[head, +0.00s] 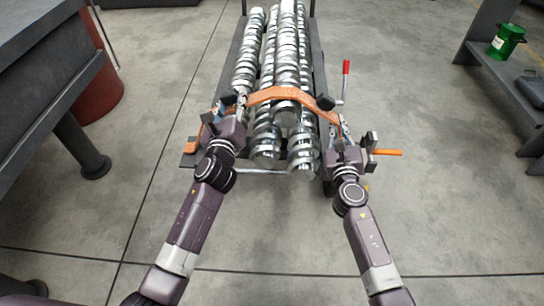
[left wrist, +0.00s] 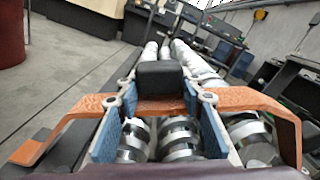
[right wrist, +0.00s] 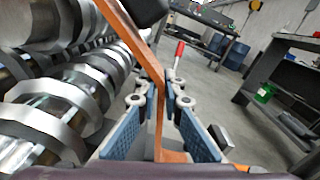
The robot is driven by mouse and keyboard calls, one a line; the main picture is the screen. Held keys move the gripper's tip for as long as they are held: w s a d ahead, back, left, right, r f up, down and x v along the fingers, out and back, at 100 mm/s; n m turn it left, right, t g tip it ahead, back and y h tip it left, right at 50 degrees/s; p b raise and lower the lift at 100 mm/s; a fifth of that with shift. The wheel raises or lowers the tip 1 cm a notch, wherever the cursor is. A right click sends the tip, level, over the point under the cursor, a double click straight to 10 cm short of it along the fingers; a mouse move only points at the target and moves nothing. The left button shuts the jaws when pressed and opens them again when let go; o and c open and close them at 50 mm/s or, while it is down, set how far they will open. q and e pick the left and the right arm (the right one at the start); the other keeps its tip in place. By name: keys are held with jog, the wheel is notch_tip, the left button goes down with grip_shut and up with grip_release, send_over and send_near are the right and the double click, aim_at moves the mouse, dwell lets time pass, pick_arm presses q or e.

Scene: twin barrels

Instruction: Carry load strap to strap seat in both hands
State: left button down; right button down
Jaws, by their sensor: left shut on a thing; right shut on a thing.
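The orange load strap (head: 275,95) arches across the shiny screw-shaped barrels (head: 285,75) on a dark cart. My left gripper (head: 230,108) is shut on its left part. In the left wrist view the strap (left wrist: 145,105) passes between the blue finger pads, with a black block (left wrist: 160,75) just beyond. My right gripper (head: 341,130) is shut on its right part. In the right wrist view the strap (right wrist: 158,110) runs down between the pads. I cannot pick out the strap seat, nor tell whether the strap touches the barrels.
A red-tipped lever (head: 346,68) stands upright beside the cart's right side. A grey table (head: 50,60) and red drum (head: 100,90) are at left. A bench with a green can (head: 506,40) is at right.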

pick_arm(q)
jog(key=shift+f, duration=0.45)
pick_arm(e)
jog(key=shift+f, duration=0.25)
pick_arm(q)
jog(key=c, duration=1.8)
grip_release()
jog(key=shift+f+b, duration=0.15)
jog(key=shift+b, duration=0.15)
pick_arm(e)
jog(key=c, duration=2.5)
grip_release()
jog(key=shift+f, duration=0.15)
pick_arm(q)
jog(key=o, duration=0.5)
jog(key=shift+r, duration=0.2)
pick_arm(e)
jog(key=o, duration=0.4)
jog(key=shift+s, duration=0.45)
pick_arm(q)
jog(key=s, duration=1.2)
jog(key=shift+d, duration=0.1)
pick_arm(e)
jog(key=s, duration=1.1)
jog(key=shift+d, duration=0.1)
